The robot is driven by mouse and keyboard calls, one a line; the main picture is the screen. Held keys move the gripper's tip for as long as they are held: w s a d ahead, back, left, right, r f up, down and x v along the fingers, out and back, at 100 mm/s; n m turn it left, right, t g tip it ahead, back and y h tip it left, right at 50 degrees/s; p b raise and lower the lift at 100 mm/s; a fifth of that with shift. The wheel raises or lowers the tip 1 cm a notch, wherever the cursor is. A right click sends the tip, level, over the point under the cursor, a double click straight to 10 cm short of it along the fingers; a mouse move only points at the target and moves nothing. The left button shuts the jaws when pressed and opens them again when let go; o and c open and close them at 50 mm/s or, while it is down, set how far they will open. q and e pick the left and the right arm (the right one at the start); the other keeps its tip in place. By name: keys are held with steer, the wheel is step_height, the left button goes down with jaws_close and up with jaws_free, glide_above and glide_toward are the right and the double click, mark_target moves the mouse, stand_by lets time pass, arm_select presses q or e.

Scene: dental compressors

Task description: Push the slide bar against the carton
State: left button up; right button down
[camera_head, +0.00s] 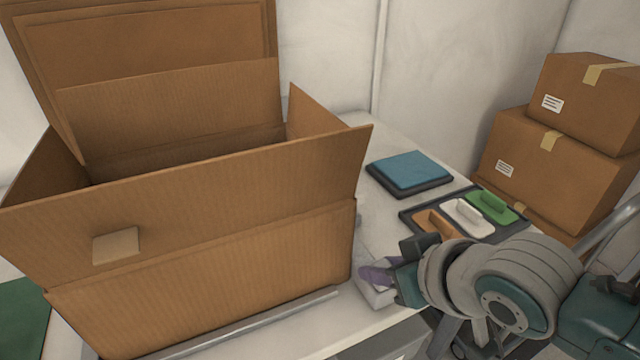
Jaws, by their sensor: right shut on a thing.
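The carton (215,275) is a large open brown box on the left of the table, its flaps raised. A thin grey metal slide bar (245,325) lies along the bottom of the carton's front face. Its right end is near the carton's front right corner. I cannot tell whether a small gap is left between them. My right gripper (385,280), teal and dark grey, is right of that corner, shut on a small purple piece (374,274) above a white block (372,293). The fingertips are partly hidden. My left gripper is out of view.
A blue pad (411,169) on a dark base lies behind. A dark tray (408,217) holds orange, white and green handled pieces. Closed cartons (555,165) are stacked at the right. A green mat (22,315) is at the left edge.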

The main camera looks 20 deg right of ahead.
steer(key=shift+a, duration=0.2)
steer(key=c, duration=1)
jaws_free()
steer(key=o, duration=0.4)
steer(key=shift+a, duration=0.1)
steer(key=shift+o, duration=0.2)
steer(key=p+v, duration=0.3)
steer(key=v, duration=0.7)
